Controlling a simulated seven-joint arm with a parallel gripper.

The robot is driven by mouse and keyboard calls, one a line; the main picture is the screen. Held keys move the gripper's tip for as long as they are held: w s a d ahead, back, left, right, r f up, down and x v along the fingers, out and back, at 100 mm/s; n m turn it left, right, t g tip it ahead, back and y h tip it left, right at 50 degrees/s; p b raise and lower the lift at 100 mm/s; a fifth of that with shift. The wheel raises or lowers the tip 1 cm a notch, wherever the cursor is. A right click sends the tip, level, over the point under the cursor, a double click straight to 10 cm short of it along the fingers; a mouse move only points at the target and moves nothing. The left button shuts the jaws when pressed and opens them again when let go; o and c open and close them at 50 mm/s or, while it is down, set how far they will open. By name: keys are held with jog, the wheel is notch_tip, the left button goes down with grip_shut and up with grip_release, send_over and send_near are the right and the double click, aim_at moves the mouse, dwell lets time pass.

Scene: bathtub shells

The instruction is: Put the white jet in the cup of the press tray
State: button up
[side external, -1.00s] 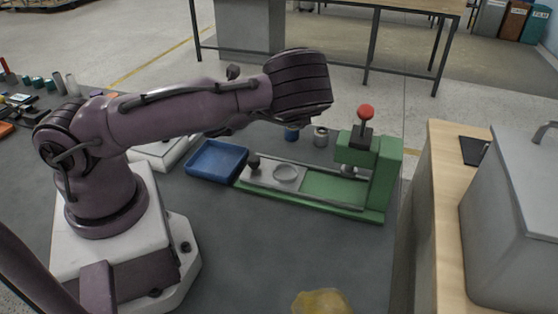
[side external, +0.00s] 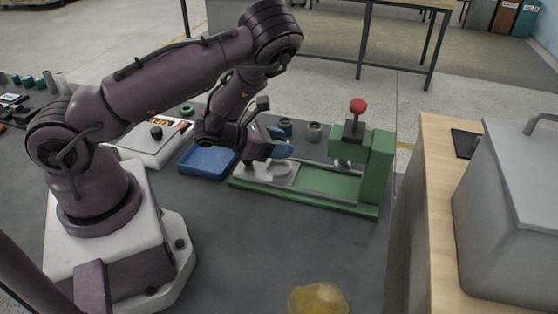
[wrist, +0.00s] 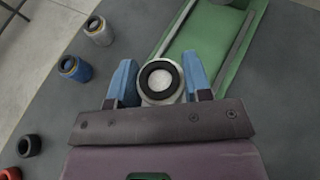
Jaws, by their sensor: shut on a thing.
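The white jet (wrist: 160,80), a pale round piece with a black ring on its face, sits between the blue fingertips of my gripper (wrist: 160,84) in the wrist view. My gripper is shut on it. In the side view my gripper (side external: 276,144) is low over the press tray (side external: 249,172), close above its round cup (side external: 279,170). The jet is hidden there by the fingers. The cup is hidden in the wrist view, and I cannot tell whether the jet touches it.
The green press (side external: 377,165) with a red knob (side external: 358,105) stands right of the tray. A blue jet (side external: 285,127) and a grey jet (side external: 314,131) stand behind. A blue bin (side external: 207,161) is at left. A yellow cloth (side external: 319,299) lies in front.

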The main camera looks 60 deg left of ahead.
jog(key=shift+f, duration=2.1)
jog(key=o, duration=0.9)
jog(key=shift+f, duration=0.15)
